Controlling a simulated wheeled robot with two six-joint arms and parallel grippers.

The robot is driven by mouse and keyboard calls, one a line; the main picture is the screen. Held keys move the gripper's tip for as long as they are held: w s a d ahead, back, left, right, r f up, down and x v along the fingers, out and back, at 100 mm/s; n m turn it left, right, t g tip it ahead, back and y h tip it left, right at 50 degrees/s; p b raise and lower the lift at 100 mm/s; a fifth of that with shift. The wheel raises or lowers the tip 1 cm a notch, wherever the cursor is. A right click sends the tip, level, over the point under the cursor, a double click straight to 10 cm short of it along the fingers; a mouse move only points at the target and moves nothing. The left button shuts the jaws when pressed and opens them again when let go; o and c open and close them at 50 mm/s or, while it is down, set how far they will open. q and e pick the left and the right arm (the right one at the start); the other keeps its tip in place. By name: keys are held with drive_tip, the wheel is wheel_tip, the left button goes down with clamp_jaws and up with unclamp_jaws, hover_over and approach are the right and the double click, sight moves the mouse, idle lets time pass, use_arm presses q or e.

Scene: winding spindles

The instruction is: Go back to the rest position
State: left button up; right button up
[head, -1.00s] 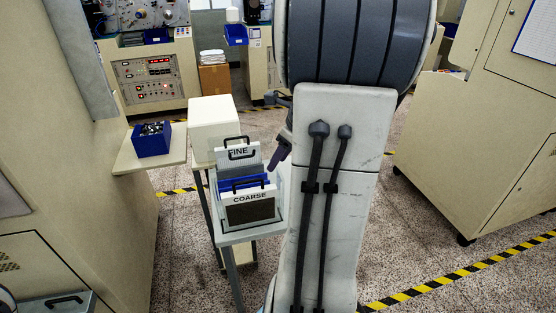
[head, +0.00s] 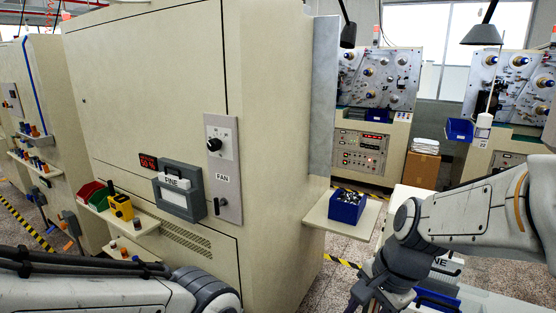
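My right arm comes in from the right. Its gripper (head: 362,298) hangs low in front of the rack with the blue panel, and its dark fingers are partly cut off by the lower frame edge, so I cannot tell whether they are open. My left arm lies across the bottom left, and its gripper is outside the picture. A grey holder with a white panel marked FINE (head: 173,183) sits on the front of the big beige machine, left of the FAN knob plate (head: 222,178). Neither arm visibly touches the machine.
A blue bin of small parts (head: 347,205) stands on a beige side shelf (head: 318,213). Behind my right gripper, a rack holds a blue panel (head: 437,301) and a white labelled panel, partly hidden. Red, green and yellow holders (head: 120,207) stand on the machine's left ledge.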

drive_tip(key=s+a+f+n, duration=0.1)
drive_tip(key=s+a+n, duration=0.4)
drive_tip(key=n, duration=0.5)
drive_tip(key=s+a+f+n+g+h, duration=0.1)
drive_tip(key=s+a+n, duration=0.5)
drive_tip(key=s+n, duration=0.2)
drive_tip(key=shift+s+a+n+g, duration=0.15)
drive_tip(key=shift+n+g, duration=0.15)
drive_tip(key=shift+n, duration=0.7)
